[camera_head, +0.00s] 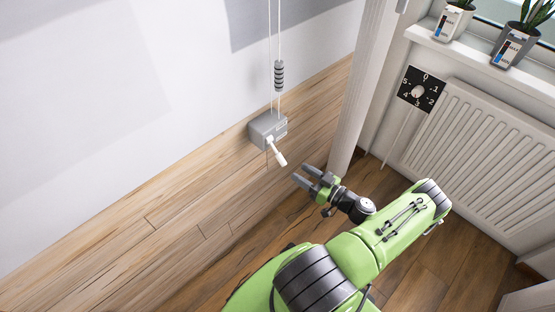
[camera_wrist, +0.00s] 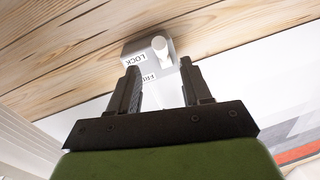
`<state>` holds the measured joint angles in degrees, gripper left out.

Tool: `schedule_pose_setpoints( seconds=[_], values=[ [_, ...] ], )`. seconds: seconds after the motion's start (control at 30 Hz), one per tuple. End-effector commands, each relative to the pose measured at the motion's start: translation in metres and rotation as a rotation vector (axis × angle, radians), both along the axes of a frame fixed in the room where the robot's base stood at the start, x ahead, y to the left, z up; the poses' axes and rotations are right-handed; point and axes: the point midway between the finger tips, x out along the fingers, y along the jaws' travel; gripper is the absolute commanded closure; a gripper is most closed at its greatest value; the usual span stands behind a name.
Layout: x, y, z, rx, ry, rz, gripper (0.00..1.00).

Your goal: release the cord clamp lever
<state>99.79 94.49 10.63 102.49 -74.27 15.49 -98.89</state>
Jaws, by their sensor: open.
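The cord clamp (camera_head: 267,129) is a small grey box on the plank wall, with two pale cords running up from it. Its white lever (camera_head: 279,156) sticks out down and to the right. In the wrist view the clamp (camera_wrist: 133,49) shows a LOCK label and a second label partly hidden by a finger, and the lever (camera_wrist: 161,50) points toward the camera. My gripper (camera_head: 305,174) is open and empty, a little right of and below the lever, apart from it. In the wrist view my gripper (camera_wrist: 157,72) has its dark fingers framing the lower part of the clamp.
A dark ribbed grip (camera_head: 279,75) hangs on the cords above the clamp. The planks left of the clamp are clear.

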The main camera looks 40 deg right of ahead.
Motion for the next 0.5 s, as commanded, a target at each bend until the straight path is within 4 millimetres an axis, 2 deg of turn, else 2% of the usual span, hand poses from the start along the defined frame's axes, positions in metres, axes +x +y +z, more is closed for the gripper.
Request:
schedule_pose_setpoints(
  seconds=[0.1, 0.3, 0.5],
  values=[
    [0.031, 0.006, -0.002, 0.000, -0.001, 0.006, 0.52],
    [0.079, 0.014, -0.002, -0.001, 0.000, 0.006, 0.52],
    [0.104, 0.017, -0.001, 0.001, 0.002, 0.003, 0.52]
  ],
)
